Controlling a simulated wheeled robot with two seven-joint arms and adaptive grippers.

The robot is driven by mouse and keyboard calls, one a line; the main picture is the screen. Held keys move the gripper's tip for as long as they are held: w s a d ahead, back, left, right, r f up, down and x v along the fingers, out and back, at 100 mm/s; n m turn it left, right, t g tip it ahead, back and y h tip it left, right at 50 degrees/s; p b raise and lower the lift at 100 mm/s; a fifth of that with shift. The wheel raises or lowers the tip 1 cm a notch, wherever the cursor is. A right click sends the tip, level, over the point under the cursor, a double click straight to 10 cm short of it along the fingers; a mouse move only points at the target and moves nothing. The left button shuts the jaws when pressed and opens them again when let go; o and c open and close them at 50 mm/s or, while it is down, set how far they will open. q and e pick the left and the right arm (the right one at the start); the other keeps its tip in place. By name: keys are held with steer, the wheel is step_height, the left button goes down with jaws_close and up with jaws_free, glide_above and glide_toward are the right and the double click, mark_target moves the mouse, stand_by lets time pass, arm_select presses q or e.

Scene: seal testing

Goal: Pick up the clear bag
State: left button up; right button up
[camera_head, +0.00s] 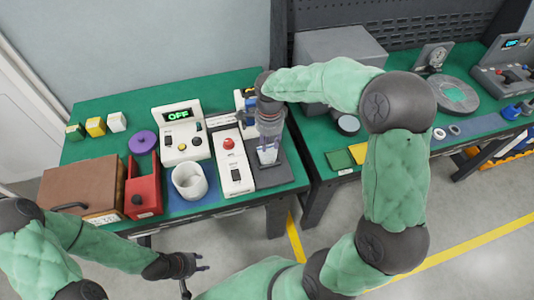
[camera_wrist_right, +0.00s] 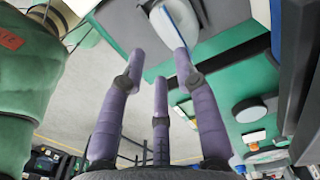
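The clear bag (camera_head: 267,156) is a small pale patch on a dark grey plate (camera_head: 285,173) at the green table's right end. In the right wrist view the bag (camera_wrist_right: 190,20) is whitish and see-through with a blue stripe, on a grey surface beyond the fingertips. My right gripper (camera_head: 268,146) points down just over the bag and hides part of it. Its purple fingers (camera_wrist_right: 160,60) are spread apart with nothing between them; contact with the bag cannot be told. My left gripper (camera_head: 192,277) is open and empty, in front of the table.
Left of the plate stand a white box with a red button (camera_head: 235,175), a white cup (camera_head: 189,181), a control box reading OFF (camera_head: 180,140) and a red holder (camera_head: 143,186). A second table (camera_head: 390,140) is at right.

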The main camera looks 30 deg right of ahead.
mark_target(268, 153)
step_height(268, 153, down, 6)
steer(key=shift+s+r+b, duration=0.1)
steer(key=shift+b, duration=0.95)
jaws_close()
